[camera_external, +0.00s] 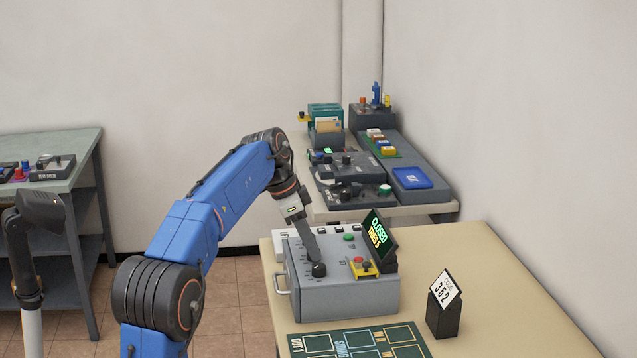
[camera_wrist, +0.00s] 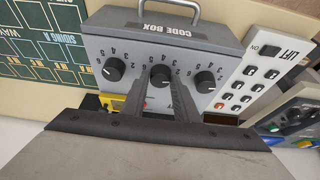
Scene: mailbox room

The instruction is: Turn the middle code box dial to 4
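The grey code box (camera_external: 345,300) stands on the beige table, its handle on the left. The wrist view shows its front (camera_wrist: 215,45) upside down, with three black dials in a row: a left dial (camera_wrist: 114,69), the middle dial (camera_wrist: 160,75) and a right dial (camera_wrist: 204,81). My gripper (camera_wrist: 159,90) has its two dark fingers apart, one on each side of the middle dial, with no clear contact visible. In the external view my gripper (camera_external: 311,246) reaches down at the box, beside a black dial (camera_external: 319,269). The middle dial's pointed number is unreadable.
A screen (camera_external: 378,238) reading "CLOSED" and "TRIES 3" stands on the box. A white lift panel (camera_wrist: 251,72) adjoins the box.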

